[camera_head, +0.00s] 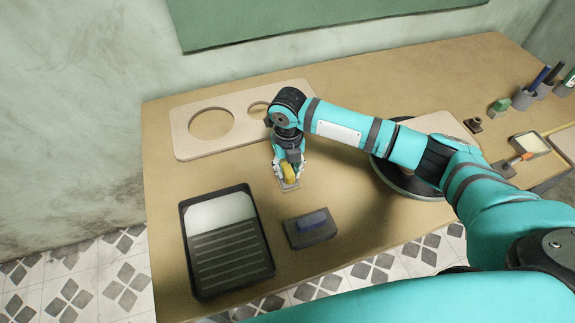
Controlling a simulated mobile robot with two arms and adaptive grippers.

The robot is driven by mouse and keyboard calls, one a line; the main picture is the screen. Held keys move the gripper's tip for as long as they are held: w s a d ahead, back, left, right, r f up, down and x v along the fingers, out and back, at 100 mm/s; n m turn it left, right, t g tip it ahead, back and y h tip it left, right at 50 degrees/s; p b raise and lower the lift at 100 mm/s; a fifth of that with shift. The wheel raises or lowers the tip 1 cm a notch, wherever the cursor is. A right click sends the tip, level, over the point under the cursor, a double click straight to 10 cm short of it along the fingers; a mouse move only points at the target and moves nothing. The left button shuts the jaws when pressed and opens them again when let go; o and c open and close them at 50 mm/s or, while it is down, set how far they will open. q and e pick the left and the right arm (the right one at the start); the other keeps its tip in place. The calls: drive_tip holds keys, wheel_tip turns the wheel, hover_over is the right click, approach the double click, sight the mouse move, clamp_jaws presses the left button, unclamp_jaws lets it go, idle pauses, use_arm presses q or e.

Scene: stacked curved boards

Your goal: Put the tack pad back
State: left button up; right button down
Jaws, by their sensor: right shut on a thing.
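My right gripper (288,172) points down over the table between the pale board and the black tray. It is shut on a small yellow piece (287,174) with a flat greyish plate (290,187) under it. I take this to be the tack pad. The fingers hide part of it. Its plate is at or close to the tabletop; I cannot tell if it touches. A dark grey block with a blue top (312,223) lies in front of it, apart from the gripper. My left gripper is not in view.
A black tray (265,246) with a white area and a ribbed area lies on the table (160,190) at left. A pale board with round holes (182,143) lies behind. A round dark turntable (384,172) bears another board (436,122). Cups and tools stand at right.

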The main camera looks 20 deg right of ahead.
sight(288, 169)
drive_tip(key=shift+f, duration=0.1)
drive_tip(key=c, duration=1.1)
unclamp_jaws()
wheel_tip(288, 169, up, 12)
drive_tip(key=shift+r+b, duration=0.2)
drive_tip(key=shift+b, duration=1)
drive_tip(key=shift+f, duration=0.1)
